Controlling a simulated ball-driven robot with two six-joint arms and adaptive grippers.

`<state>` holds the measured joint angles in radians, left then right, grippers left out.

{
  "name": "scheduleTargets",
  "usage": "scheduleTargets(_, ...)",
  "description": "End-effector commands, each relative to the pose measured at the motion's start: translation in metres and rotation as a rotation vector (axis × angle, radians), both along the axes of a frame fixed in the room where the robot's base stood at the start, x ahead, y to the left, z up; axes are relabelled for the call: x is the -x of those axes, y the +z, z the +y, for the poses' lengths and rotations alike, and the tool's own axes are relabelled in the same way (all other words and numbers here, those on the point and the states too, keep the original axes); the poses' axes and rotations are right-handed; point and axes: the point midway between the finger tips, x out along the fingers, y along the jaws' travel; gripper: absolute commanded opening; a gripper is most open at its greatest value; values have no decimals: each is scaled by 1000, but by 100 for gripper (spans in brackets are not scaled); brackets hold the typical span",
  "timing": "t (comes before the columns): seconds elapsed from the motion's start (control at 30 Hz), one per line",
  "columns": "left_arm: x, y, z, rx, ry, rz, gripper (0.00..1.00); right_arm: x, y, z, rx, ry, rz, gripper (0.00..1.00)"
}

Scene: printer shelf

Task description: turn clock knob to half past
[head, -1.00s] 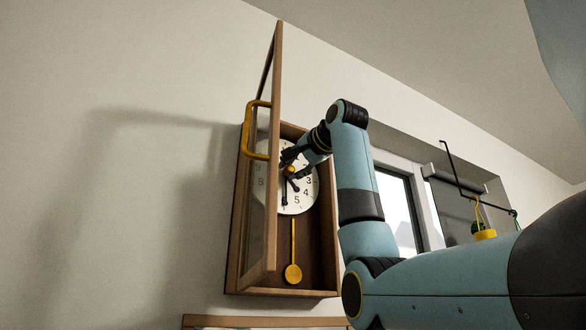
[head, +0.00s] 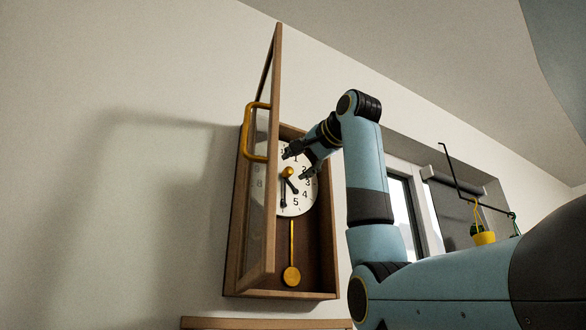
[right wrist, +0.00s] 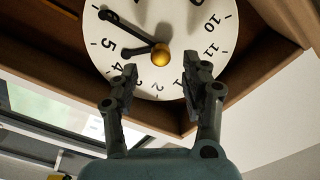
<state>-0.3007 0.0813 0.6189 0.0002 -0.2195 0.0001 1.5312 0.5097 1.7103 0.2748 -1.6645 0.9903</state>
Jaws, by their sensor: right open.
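The wall clock's white face (head: 298,203) sits in a wooden case whose glass door (head: 262,190) stands open. A round gold knob (head: 288,172) is at the dial centre; it also shows in the right wrist view (right wrist: 160,55). In the head view the long black hand points almost straight down, near the six position, and the short hand points between 4 and 5. My right gripper (head: 296,164) is open, its fingertips in front of the dial and just short of the knob. In the right wrist view the spread fingers (right wrist: 160,70) hold nothing. My left gripper is not visible.
A gold pendulum (head: 291,276) hangs below the dial. The open door, with its yellow handle (head: 250,130), stands close left of the gripper. A window (head: 405,212) and a yellow pot (head: 484,238) on a hanger are at the right.

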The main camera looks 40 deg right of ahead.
Motion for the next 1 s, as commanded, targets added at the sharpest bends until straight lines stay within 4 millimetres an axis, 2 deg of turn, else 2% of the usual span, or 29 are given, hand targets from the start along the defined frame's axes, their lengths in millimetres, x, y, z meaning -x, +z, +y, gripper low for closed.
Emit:
scheduleTargets(0.03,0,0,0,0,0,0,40,13,1,2,3,-2,-5,47)
scheduleTargets(0.2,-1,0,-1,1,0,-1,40,49,1,11,2,-2,-5,47)
scheduleTargets(0.4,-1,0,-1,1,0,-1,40,74,1,17,1,-1,-3,47)
scheduleTargets(1.0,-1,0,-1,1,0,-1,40,79,0,19,0,-1,-1,47)
